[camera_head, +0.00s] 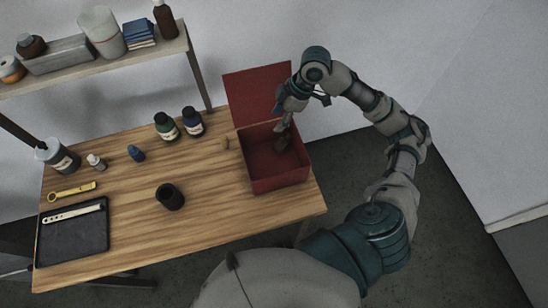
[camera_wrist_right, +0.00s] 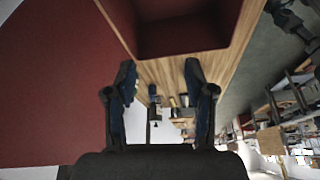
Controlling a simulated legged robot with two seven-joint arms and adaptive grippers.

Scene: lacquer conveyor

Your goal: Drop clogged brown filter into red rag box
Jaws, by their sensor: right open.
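The red rag box (camera_head: 278,183) stands at the right end of the wooden table, its lid (camera_head: 257,93) raised at the back. My right gripper (camera_head: 285,124) is above the box opening. In the right wrist view the gripper (camera_wrist_right: 160,78) is open, with nothing held between its fingers, and the red box (camera_wrist_right: 120,20) fills part of the top. My left gripper is out of view.
A shelf (camera_head: 95,62) stands behind. The table's front right is clear.

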